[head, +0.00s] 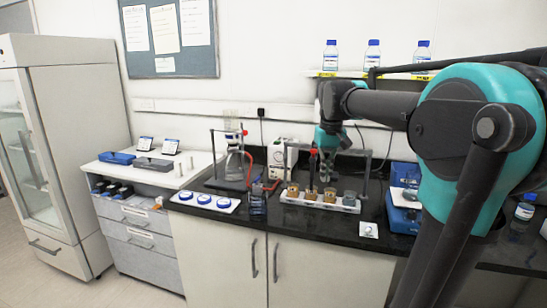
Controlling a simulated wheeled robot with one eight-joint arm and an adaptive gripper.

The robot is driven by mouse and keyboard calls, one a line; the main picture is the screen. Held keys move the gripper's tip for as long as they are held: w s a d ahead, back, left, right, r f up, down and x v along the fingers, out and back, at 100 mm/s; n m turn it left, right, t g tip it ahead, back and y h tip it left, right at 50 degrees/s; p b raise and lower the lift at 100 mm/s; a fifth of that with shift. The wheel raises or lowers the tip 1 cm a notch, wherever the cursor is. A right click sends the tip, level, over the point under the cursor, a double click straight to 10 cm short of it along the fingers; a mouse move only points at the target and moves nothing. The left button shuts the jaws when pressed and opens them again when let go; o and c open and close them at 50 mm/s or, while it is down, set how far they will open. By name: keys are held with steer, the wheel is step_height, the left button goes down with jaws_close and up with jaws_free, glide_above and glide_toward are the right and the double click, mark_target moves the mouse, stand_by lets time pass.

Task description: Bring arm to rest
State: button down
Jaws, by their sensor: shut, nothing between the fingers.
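My arm reaches in from the right, above the black bench (375,232). My gripper (326,176) points down at the arm's far end, over a white rack (318,203) that holds several small brown and grey columns. It is small and partly lost against the dark stand behind it. Its fingers look closed and empty. I cannot tell the exact gap between the gripper and the column tops.
A flask on a stand (234,165) and a white tray with blue-rimmed dishes (204,201) stand left of the rack. Blue equipment (400,219) and a bottle (523,212) stand right. Blue-capped bottles (372,56) line the wall shelf. A tall cabinet (65,140) is far left.

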steer(key=s+d+f+t, duration=0.1)
steer(key=s+f, duration=0.9)
steer(key=f, duration=0.4)
steer(key=s+d+f+m+t, duration=0.1)
steer(key=s+f+t, duration=0.1)
steer(key=s+f, duration=0.7)
step_height(320, 180, down, 5)
steer(key=shift+s+d+r+m, duration=0.1)
steer(key=shift+s+d+m, duration=0.2)
steer(key=shift+s+d, duration=0.1)
steer(key=shift+a, duration=0.1)
